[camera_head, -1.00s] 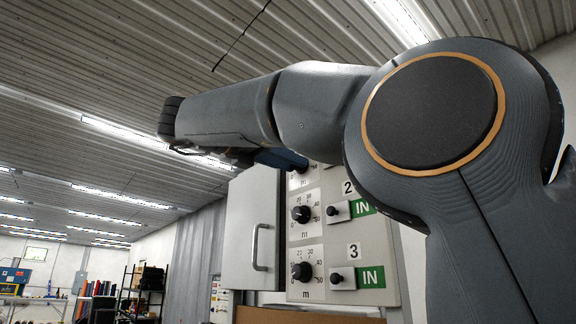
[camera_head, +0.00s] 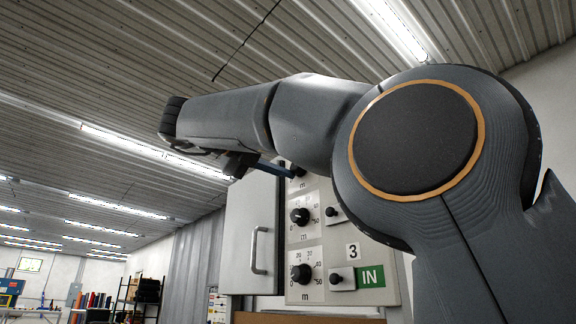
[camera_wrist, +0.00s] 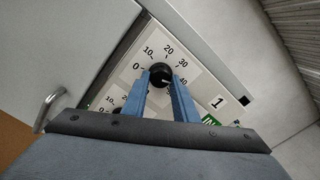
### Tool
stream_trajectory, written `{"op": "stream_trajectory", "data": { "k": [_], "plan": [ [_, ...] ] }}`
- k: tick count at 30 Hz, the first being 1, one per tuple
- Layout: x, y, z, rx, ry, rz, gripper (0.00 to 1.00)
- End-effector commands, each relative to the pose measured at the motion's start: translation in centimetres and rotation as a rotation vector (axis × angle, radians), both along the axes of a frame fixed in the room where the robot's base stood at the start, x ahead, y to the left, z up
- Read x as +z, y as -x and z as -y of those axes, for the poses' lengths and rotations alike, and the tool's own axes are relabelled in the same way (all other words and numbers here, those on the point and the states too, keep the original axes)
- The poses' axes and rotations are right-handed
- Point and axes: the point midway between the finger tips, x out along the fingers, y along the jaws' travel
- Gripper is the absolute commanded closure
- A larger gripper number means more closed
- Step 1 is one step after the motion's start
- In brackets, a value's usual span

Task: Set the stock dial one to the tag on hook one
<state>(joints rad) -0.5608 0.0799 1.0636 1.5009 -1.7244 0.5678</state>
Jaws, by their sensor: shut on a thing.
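Stock dial one is a black round knob (camera_wrist: 160,74) on a pale scale plate (camera_wrist: 150,50) marked from 0 through 10, 20, 30 and 40, beside a "1" label. In the wrist view, my gripper (camera_wrist: 161,77) has its two blue fingers on either side of this knob, shut on it. A small light mark shows on the knob's lower right side, towards the 40 side; its exact reading is hard to tell. In the head view, dial one (camera_head: 298,171) is mostly hidden behind my arm. The tag on hook one is not in view.
Below are dial two (camera_head: 300,216) and dial three (camera_head: 302,273), with small black knobs beside them and a green IN label (camera_head: 370,277). A grey cabinet door with a handle (camera_head: 258,250) stands to the left of the panel.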

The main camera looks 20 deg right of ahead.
Motion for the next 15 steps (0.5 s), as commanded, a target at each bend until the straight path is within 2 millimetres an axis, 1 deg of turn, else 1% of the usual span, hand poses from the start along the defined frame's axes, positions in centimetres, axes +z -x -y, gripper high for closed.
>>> {"op": "stream_trajectory", "data": {
  "k": [14, 15],
  "plan": [
    [0.11, 0.01, -0.01, 0.002, 0.009, -0.015, 0.96],
    [0.12, 0.01, -0.01, 0.002, 0.009, -0.015, 0.72]
  ]
}}
